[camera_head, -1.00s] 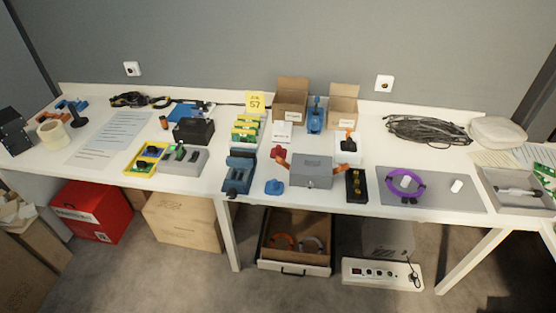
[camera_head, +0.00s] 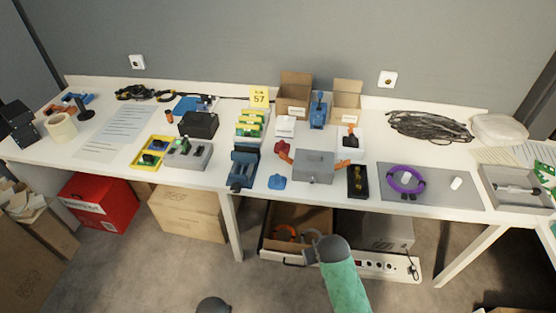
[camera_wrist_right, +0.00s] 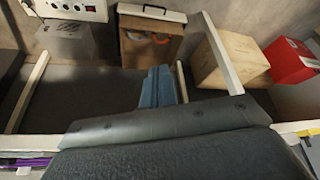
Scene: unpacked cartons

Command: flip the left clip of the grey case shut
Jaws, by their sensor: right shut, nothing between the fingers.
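The grey case (camera_head: 314,168) stands near the front edge of the white table in the head view, its lid down. Its left orange clip (camera_head: 285,158) sticks out from the left side, and its right orange clip (camera_head: 343,163) sticks out to the right. My right arm, green with a grey joint, rises at the bottom of the head view, below and in front of the table. My right gripper (camera_wrist_right: 158,87) shows in the right wrist view, its blue fingers together and empty, well apart from the case.
A red part (camera_head: 282,147) and a blue knob-like part (camera_head: 277,182) lie close to the case's left side. A blue device (camera_head: 242,168) stands further left, and a black tray (camera_head: 358,181) is right of the case. An open box (camera_head: 268,245) sits under the table.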

